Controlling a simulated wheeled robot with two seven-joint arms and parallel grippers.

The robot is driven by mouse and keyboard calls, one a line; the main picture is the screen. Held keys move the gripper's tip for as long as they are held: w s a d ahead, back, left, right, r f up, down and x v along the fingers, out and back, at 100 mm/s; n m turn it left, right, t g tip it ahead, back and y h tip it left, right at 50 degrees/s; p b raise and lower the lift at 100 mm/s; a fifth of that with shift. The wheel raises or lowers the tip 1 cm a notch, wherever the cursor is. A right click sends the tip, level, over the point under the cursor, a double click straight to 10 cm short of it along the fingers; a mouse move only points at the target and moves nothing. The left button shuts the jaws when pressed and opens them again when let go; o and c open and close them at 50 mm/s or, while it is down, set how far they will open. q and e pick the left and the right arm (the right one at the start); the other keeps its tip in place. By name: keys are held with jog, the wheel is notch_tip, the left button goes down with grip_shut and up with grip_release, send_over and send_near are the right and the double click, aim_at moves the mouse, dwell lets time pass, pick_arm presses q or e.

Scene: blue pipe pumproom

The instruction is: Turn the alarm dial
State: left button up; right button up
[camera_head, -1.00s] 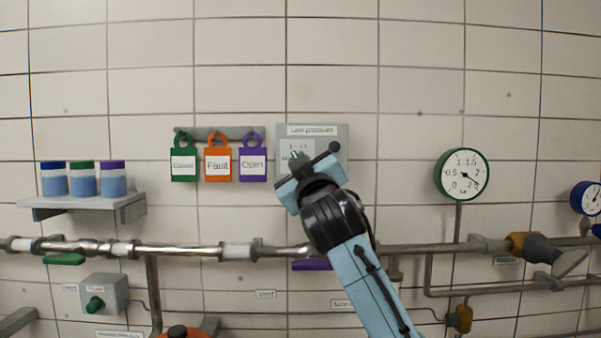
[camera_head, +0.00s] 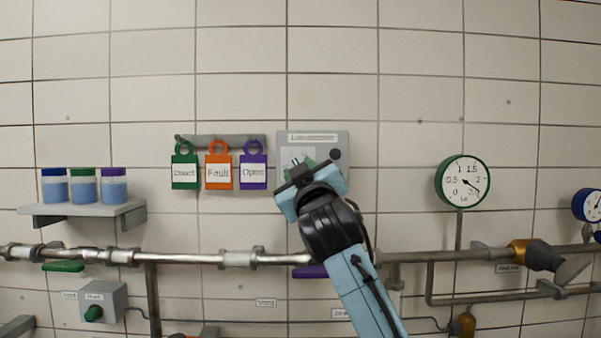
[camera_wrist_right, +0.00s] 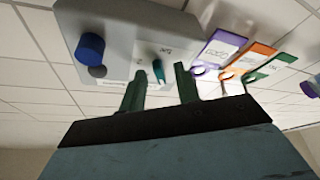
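The alarm panel is a grey wall box (camera_head: 342,139) with a printed label along its top, too blurred to read. The wrist view shows the box (camera_wrist_right: 125,25) with a small teal dial (camera_wrist_right: 158,70) on a white scale plate and a blue knob (camera_wrist_right: 90,45) beside it. My right gripper (camera_wrist_right: 161,74) is open, its two dark green fingers apart on either side of the dial. I cannot tell whether they touch it. In the head view the right gripper (camera_head: 298,164) is in front of the panel and hides much of its dial area. My left gripper is not in view.
Green, orange and purple tags (camera_head: 218,172) hang left of the panel. A shelf (camera_head: 90,210) with three jars is further left. A pipe (camera_head: 190,258) runs across below. A green-rimmed gauge (camera_head: 463,182) is at right. The wall above is clear.

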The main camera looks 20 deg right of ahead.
jog(key=shift+s, duration=0.1)
jog(key=d+b+v, duration=0.1)
jog(key=b+v, duration=0.1)
jog(key=v, duration=1.1)
jog(key=shift+a+b, duration=0.4)
jog(key=shift+a, duration=0.1)
jog(key=shift+s, duration=0.1)
